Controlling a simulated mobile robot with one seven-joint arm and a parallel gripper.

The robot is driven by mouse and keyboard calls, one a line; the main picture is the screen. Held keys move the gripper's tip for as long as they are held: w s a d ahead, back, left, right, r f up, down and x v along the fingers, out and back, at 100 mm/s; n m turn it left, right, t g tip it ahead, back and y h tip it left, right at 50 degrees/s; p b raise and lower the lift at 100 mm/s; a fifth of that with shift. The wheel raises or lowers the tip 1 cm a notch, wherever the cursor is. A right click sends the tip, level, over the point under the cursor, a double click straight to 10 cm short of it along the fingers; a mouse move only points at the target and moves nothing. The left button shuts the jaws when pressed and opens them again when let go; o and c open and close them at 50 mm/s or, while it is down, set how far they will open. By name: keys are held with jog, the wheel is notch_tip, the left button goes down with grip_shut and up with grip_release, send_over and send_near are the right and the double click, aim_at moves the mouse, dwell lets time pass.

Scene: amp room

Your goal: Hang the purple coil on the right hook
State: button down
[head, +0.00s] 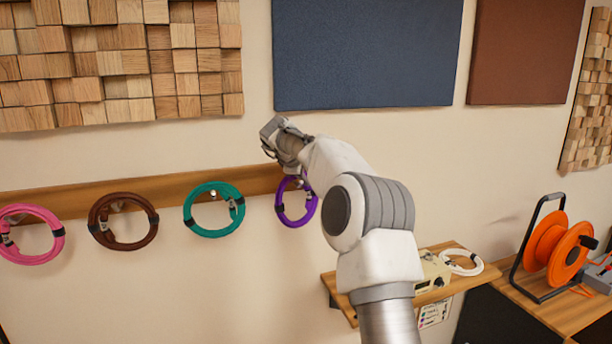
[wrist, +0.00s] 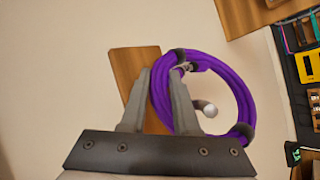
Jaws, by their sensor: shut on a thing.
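The purple coil (head: 281,207) hangs in front of the wall near the right end of the wooden hook board (head: 165,187), partly hidden by my arm. In the wrist view my gripper (wrist: 162,73) is shut on the near left side of the purple coil (wrist: 242,95). A metal hook (wrist: 209,110) with a round tip shows inside the coil's opening. I cannot tell from depth whether the coil rests on it. In the head view my arm hides the fingers and this hook.
A teal coil (head: 188,212), a brown coil (head: 97,232) and a pink coil (head: 52,250) hang to the left. At lower right are a small shelf (head: 338,298) with a device (head: 432,272) and white cable (head: 462,268), and an orange reel (head: 541,240).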

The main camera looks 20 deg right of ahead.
jog(key=c, duration=0.6)
grip_release()
jog(key=shift+f, duration=0.15)
jog(key=shift+s+a, duration=0.1)
